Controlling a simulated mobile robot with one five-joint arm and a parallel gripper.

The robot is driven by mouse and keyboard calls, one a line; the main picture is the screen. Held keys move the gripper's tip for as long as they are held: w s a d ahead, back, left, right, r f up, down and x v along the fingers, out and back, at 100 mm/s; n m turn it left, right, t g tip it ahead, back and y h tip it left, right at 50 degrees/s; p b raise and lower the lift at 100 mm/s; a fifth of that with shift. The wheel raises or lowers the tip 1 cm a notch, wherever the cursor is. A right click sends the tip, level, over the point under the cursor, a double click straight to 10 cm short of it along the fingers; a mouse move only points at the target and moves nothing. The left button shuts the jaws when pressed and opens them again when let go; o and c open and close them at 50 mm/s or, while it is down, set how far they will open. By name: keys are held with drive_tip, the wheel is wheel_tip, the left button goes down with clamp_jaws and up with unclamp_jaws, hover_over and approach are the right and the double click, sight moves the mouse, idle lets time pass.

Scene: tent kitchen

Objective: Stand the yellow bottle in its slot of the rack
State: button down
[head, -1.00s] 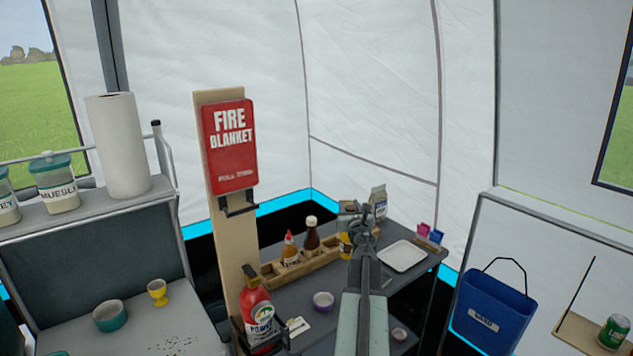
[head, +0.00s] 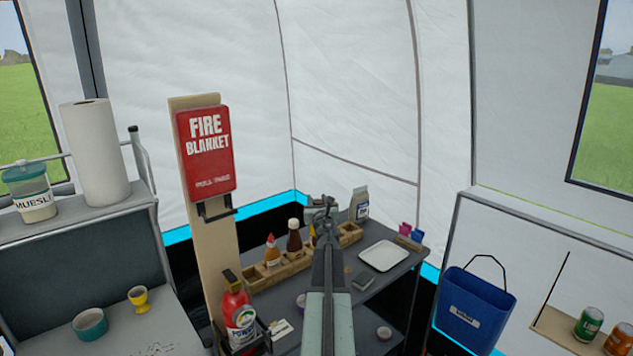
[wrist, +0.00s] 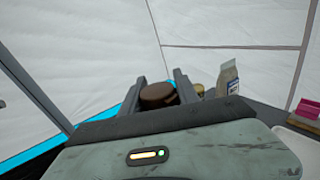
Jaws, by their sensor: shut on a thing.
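The yellow bottle (head: 313,236) shows as a narrow yellow strip just left of my gripper in the head view; my arm hides most of it. My gripper (head: 326,208) is shut on it, over the rack area. In the wrist view, a round brown top (wrist: 158,95) sits between the two fingers. The wooden rack (head: 296,266) stands along the back of the dark table. It holds an orange sauce bottle (head: 272,254) and a dark brown bottle (head: 294,238). Its right end shows beyond my arm. Whether the yellow bottle's base is in a slot is hidden.
A paper bag (head: 360,204) stands behind the rack's right end. A white tray (head: 384,256) lies right of my arm, with pink and purple packets (head: 411,232) beyond. A red bottle (head: 238,315) and fire-blanket post (head: 230,245) stand at the left.

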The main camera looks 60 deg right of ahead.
drive_tip(key=w+d+r+m+g+h+p, duration=0.25)
drive_tip(key=w+d, duration=0.35)
drive_tip(key=d, duration=0.3)
wheel_tip(320, 180, down, 12)
drive_tip(key=b, duration=1.2)
drive_tip(key=shift+y, duration=0.35)
drive_tip(key=shift+a+f+n+b, duration=0.1)
drive_tip(key=shift+f+n+b, duration=0.15)
drive_tip(key=shift+f+b, duration=0.25)
drive_tip(key=shift+r, duration=0.15)
drive_tip(key=c, duration=0.8)
unclamp_jaws()
drive_tip(key=shift+c, duration=0.2)
drive_tip(key=v, duration=0.7)
drive_tip(key=shift+a, duration=0.4)
